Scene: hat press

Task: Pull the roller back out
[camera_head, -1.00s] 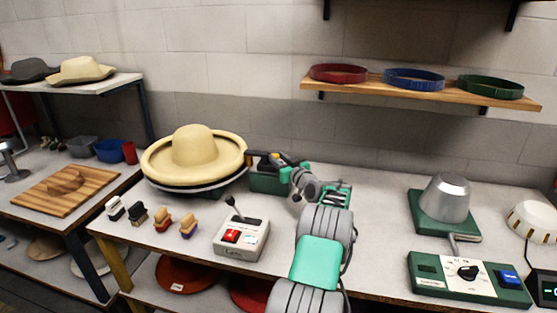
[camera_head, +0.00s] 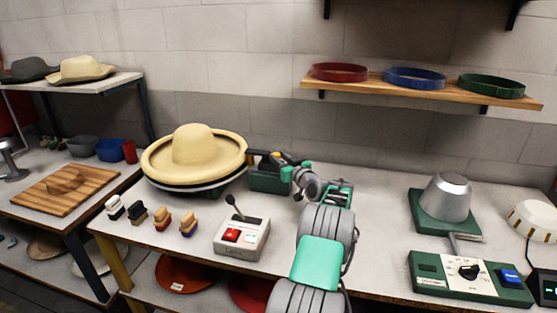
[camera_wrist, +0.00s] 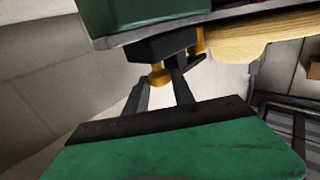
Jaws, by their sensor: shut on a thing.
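The straw-coloured hat (camera_head: 196,152), wide-brimmed, sits on a dark round base at the middle left. Just right of its brim stands a green housing (camera_head: 268,180) with a dark roller part (camera_head: 258,154) on top, close to the brim edge. My gripper (camera_head: 287,160) is at the right end of this part, at a small yellow handle. In the wrist view my gripper's dark fingers (camera_wrist: 160,92) are shut around the yellow handle (camera_wrist: 159,77), below the dark roller block (camera_wrist: 160,45). I cannot tell whether the roller touches the brim.
A control box with a lever and red button (camera_head: 242,236) stands in front. Several small brushes (camera_head: 150,217) lie left of it. A metal dome on a green base (camera_head: 447,197) and a green control panel (camera_head: 468,277) stand right.

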